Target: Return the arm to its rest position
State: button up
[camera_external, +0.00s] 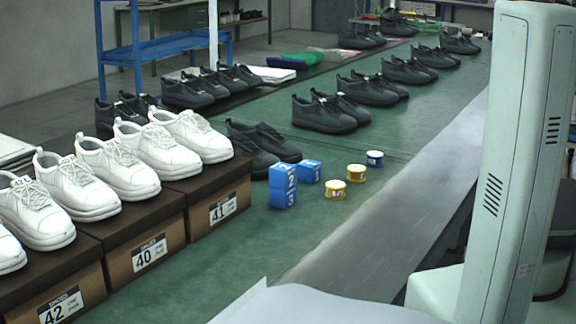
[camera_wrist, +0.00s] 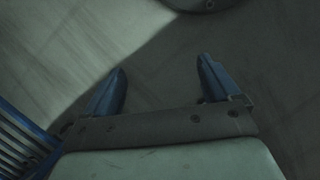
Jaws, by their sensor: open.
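My gripper (camera_wrist: 160,85) shows in the wrist view with its two blue fingers wide apart. Nothing is between them; behind them is a dim, plain grey surface. In the external view a large pale green link of my arm (camera_external: 515,150) stands upright at the right, and my gripper is not visible there. No shoe, box or block shows in the wrist view.
White shoes (camera_external: 120,165) stand on boxes labelled 42, 40 and 41 (camera_external: 218,205) at the left. Blue blocks (camera_external: 283,187) and small yellow and blue tins (camera_external: 356,173) sit on the green table (camera_external: 400,140). Rows of black shoes (camera_external: 330,113) stand farther back. The metal strip (camera_external: 385,225) is clear.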

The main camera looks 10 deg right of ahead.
jog(key=s+a+r+m+g, duration=0.3)
jog(key=s+a+r, duration=0.1)
jog(key=s+a, duration=0.6)
jog(key=shift+s, duration=1.1)
